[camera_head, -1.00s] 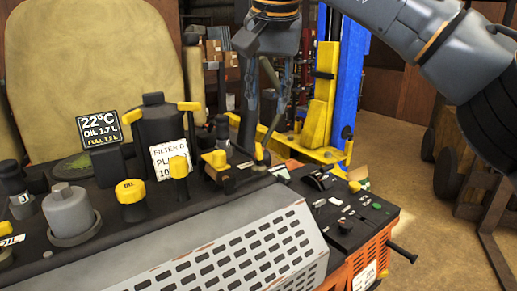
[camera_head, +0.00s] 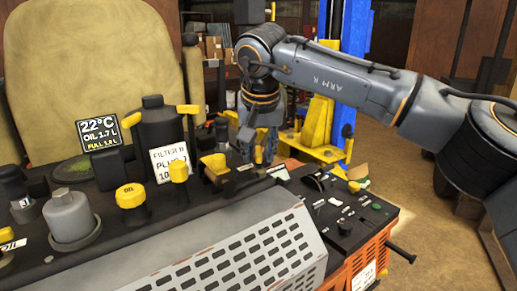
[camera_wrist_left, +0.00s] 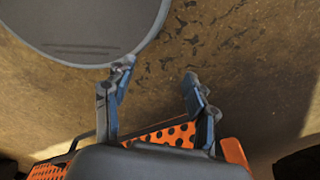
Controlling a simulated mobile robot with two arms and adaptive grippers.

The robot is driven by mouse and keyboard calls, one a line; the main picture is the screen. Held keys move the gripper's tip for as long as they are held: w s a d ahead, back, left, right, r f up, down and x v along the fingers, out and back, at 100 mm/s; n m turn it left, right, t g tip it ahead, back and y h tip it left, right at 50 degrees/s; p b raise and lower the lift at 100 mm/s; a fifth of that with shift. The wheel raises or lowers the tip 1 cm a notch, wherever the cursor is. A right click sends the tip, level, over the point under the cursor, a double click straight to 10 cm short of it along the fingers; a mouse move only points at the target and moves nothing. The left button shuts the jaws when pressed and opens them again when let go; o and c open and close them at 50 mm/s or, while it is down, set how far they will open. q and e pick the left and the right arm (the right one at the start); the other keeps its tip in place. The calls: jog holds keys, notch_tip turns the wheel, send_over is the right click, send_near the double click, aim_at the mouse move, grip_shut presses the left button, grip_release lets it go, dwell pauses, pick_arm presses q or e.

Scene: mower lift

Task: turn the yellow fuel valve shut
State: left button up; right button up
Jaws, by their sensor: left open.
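A yellow block-shaped fitting (camera_head: 214,163), possibly the fuel valve, stands on the dark machine deck (camera_head: 228,186) in the head view. I cannot read a label that confirms it. My right gripper (camera_head: 258,152) points down just right of this fitting, low over the deck. Its fingers hide the yellow-tipped lever there, and I cannot tell whether they touch it or how far apart they are. My left gripper (camera_wrist_left: 158,76) is open and empty in the left wrist view, above the floor and an orange perforated panel (camera_wrist_left: 172,135).
A yellow oil cap (camera_head: 130,194), a grey capped cylinder (camera_head: 70,216) and a dark filter housing (camera_head: 160,128) crowd the deck. A perforated grey guard (camera_head: 250,250) slopes down in front. A yellow and blue lift (camera_head: 320,120) stands behind. Open floor (camera_head: 430,240) lies at the right.

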jog(key=shift+w+f, duration=0.2)
jog(key=shift+f, duration=0.25)
jog(key=shift+c, duration=0.2)
grip_shut()
jog(key=shift+r+m, duration=0.1)
jog(key=shift+m, duration=0.2)
jog(key=m+h+p, duration=0.2)
jog(key=m+p, duration=0.2)
jog(key=m, duration=0.1)
jog(key=shift+r, duration=0.15)
jog(key=m+g+h+p, duration=0.1)
jog(key=m+p, duration=0.1)
jog(key=m, duration=0.1)
jog(key=shift+p, duration=0.3)
jog(key=shift+m+g+h+p, duration=0.3)
jog(key=shift+m+h+p, duration=0.3)
jog(key=shift+m+p, duration=0.65)
jog(key=shift+m, duration=0.35)
